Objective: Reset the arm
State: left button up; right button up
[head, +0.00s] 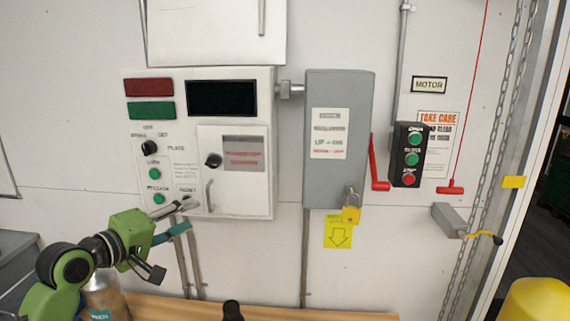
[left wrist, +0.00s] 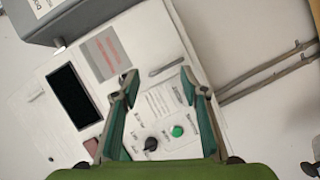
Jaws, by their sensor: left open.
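A white control panel (head: 245,85) hangs on the wall, with a dark display (head: 222,98), a black knob (head: 148,147), an upper green button (head: 154,174) and a lower green button (head: 158,199). My left gripper (head: 190,215) is open and empty in front of the panel's lower left part, its fingertips close to the lower edge. In the left wrist view my left gripper (left wrist: 158,78) spans the knob (left wrist: 151,144) and one green button (left wrist: 177,131); the other button is not clear there. I cannot tell whether a finger touches the panel. My right gripper is not in view.
A grey box (head: 340,90) with a yellow padlock (head: 351,214) and a red lever (head: 377,165) is right of the panel. A motor button station (head: 407,154) follows.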

pick_arm(q)
jog(key=s+d+f+m+g+y, duration=0.1)
jog(key=s+d+f+m+g, duration=0.1)
jog(key=s+f, duration=0.55)
jog(key=s+d+f+m+g+y, duration=0.15)
jog(key=s+f, duration=0.25)
jog(key=f, duration=0.7)
jog(key=s+d+f+m+g+y, duration=0.1)
jog(key=s+d+f+m+g, duration=0.2)
jog(key=s+f, duration=0.45)
jog(key=s+f+m+g+y, duration=0.1)
jog(key=s+f+m+g, duration=0.1)
jog(key=s+f, duration=0.35)
jog(key=s+a+f+m+g+y, duration=0.1)
jog(key=s+f, duration=0.1)
jog(key=s, duration=0.6)
jog(key=s+f+m+g+y, duration=0.1)
jog(key=s+f+m+g, duration=0.15)
jog(key=s, duration=0.45)
notch_tip(320, 180, down, 32)
jog(key=s+b, duration=0.2)
jog(key=b, duration=0.3)
jog(key=s+a+f+g+b, duration=0.1)
jog(key=s+a+f+b, duration=0.2)
jog(key=s+f, duration=1.3)
notch_tip(320, 180, down, 4)
jog(key=shift+s+r+n+g+b, duration=0.1)
jog(key=shift+s+n+g+b, duration=0.05)
jog(key=shift+n+g+b, duration=0.2)
